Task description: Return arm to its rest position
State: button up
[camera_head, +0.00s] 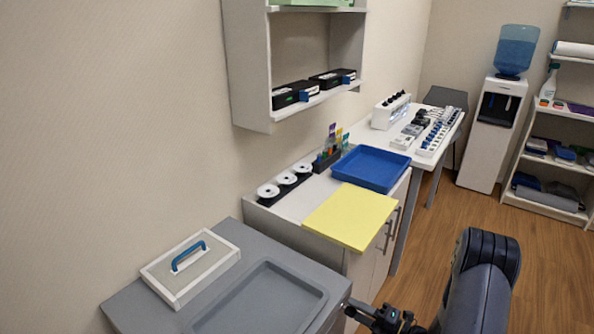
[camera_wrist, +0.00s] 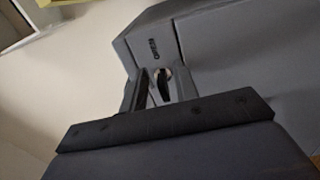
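My arm (camera_head: 483,285) comes up from the bottom right of the head view, over the wood floor. A small dark jointed part of it (camera_head: 385,318), which looks like my gripper, shows at the bottom edge beside the grey cabinet (camera_head: 225,262). It is partly cut off, and I see nothing held there. In the wrist view, dark finger-like parts (camera_wrist: 160,92) show in front of a grey box-shaped surface (camera_wrist: 225,50).
A yellow board (camera_head: 350,216) lies on the counter's near end, overhanging its front. A blue tray (camera_head: 371,168) is behind it. A grey lid with a blue handle (camera_head: 190,268) lies on the grey cabinet. The wood floor (camera_head: 556,275) at right is clear.

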jog(key=shift+w+a, duration=0.25)
jog(key=shift+a, duration=0.1)
jog(key=shift+s+d, duration=0.1)
jog(key=shift+d, duration=0.05)
